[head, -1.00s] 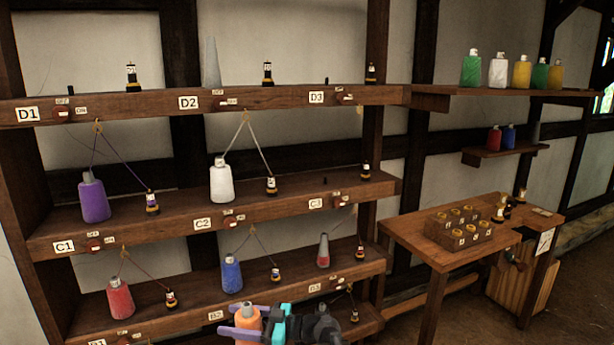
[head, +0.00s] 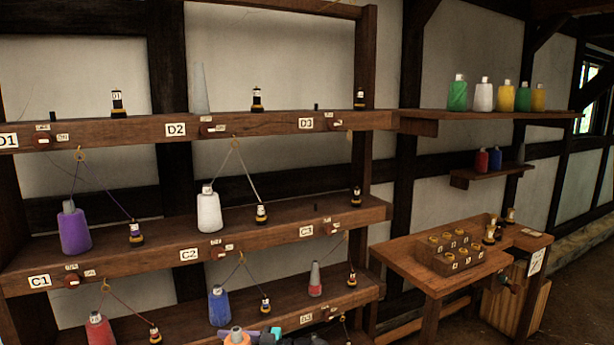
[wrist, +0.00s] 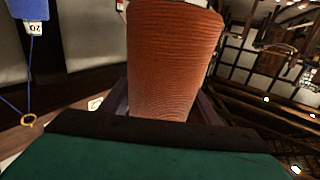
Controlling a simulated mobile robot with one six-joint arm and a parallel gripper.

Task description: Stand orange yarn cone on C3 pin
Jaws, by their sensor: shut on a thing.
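The orange yarn cone (head: 237,339) shows at the bottom edge of the head view, in front of the lower shelves. My gripper (wrist: 162,110) is shut on it, with purple fingers on either side. The C3 label (head: 306,231) is on the front edge of the shelf's right bay. A short dark C3 pin (head: 315,208) stands bare above it, well up and right of my gripper.
A black and gold bobbin (head: 356,196) stands right of the C3 pin. A white cone (head: 209,210) stands in C2 with threads rising from it. A red and grey cone (head: 315,281) stands on the shelf below C3. A bench (head: 400,262) stands at right.

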